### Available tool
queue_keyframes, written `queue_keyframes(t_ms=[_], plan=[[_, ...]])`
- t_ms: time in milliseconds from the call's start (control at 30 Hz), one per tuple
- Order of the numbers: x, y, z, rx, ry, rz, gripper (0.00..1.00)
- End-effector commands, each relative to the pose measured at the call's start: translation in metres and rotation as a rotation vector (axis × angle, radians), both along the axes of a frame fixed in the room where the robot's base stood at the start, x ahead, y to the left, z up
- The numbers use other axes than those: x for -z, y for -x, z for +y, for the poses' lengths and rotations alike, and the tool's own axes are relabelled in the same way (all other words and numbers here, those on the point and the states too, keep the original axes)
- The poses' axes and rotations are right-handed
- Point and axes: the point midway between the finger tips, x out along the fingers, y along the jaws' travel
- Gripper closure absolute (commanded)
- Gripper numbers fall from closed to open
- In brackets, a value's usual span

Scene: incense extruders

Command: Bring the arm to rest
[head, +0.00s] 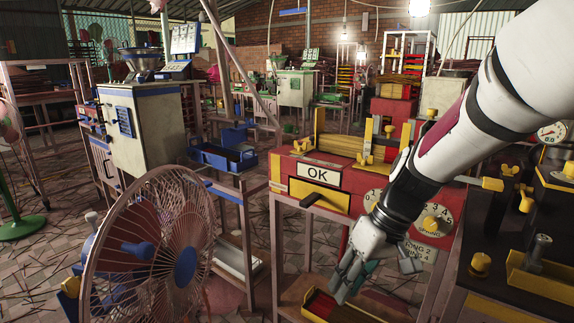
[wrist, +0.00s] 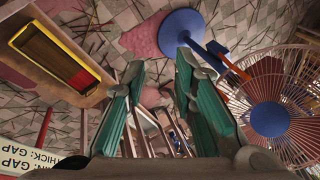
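My arm reaches in from the upper right of the head view, its links pointing down and left. My gripper (head: 350,282) hangs in front of the red machine (head: 283,178), over the edge of a low shelf. In the wrist view, my gripper (wrist: 160,70) shows its two green-padded fingers apart, with nothing between them. It is open and empty. The fingers point down towards the tiled floor.
A pink fan (head: 150,250) stands left of my gripper; its cage also shows in the wrist view (wrist: 270,120). A yellow-rimmed tray (wrist: 20,42) with sticks lies on the low shelf. A dark machine (head: 510,260) stands at right. Littered floor (wrist: 120,20) lies below.

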Motion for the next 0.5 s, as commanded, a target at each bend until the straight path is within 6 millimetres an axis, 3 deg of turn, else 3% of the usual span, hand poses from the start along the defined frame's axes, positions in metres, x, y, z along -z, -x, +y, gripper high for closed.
queue_keyframes(t_ms=[33,200,500], plan=[[-0.017,0.017,-0.002,0.014,0.003,0.001,0.75],[-0.054,0.077,-0.010,0.075,0.040,0.034,0.75],[-0.085,0.185,-0.036,0.225,0.172,0.069,0.75]])
